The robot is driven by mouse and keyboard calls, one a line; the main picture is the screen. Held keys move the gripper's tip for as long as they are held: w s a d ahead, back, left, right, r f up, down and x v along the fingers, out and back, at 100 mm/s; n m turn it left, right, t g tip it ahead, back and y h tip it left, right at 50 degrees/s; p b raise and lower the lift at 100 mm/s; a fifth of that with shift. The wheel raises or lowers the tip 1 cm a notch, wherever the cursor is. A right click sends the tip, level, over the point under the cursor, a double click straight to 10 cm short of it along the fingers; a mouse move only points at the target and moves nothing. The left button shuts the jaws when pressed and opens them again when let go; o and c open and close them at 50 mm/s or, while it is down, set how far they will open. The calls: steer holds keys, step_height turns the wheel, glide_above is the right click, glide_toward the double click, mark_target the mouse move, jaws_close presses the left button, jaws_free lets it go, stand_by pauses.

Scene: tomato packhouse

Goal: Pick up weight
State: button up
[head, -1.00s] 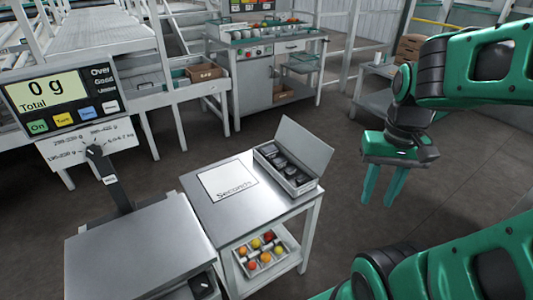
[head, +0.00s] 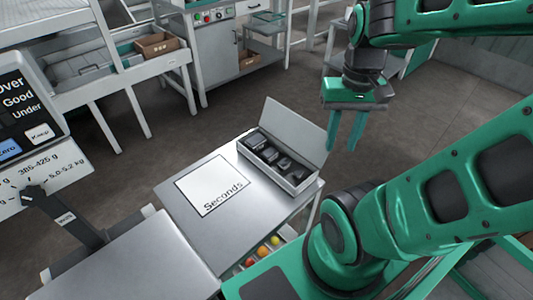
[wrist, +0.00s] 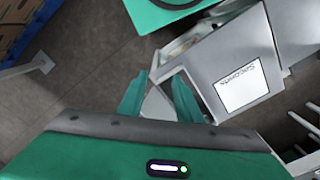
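An open grey box (head: 301,184) with its lid (head: 297,128) raised stands on the back right part of a metal side table. Several dark weights (head: 268,154) sit in a row inside it. My gripper (head: 343,148) hangs pointing down, to the right of the box in the head view and apart from it. Its two green fingers are spread with nothing visible between them. In the wrist view the fingers (wrist: 160,100) also stand apart, with pale surfaces behind them; I cannot make out the weights there.
The side table (head: 185,237) carries a white "Seconds" sheet (head: 210,184); colourful tomatoes (head: 262,250) show on its lower shelf. A scale with a display (head: 20,110) and steel platform (head: 150,270) stands at left. Benches (head: 215,60) stand behind. Open floor (head: 190,130) lies between.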

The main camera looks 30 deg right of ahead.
steer(key=shift+o, duration=0.9)
steer(key=shift+w, duration=0.1)
steer(key=m, duration=0.9)
glide_above(270, 152)
step_height(270, 152, down, 13)
step_height(270, 152, down, 10)
steer(key=shift+f, duration=0.25)
steer(key=shift+w, duration=0.1)
jaws_close()
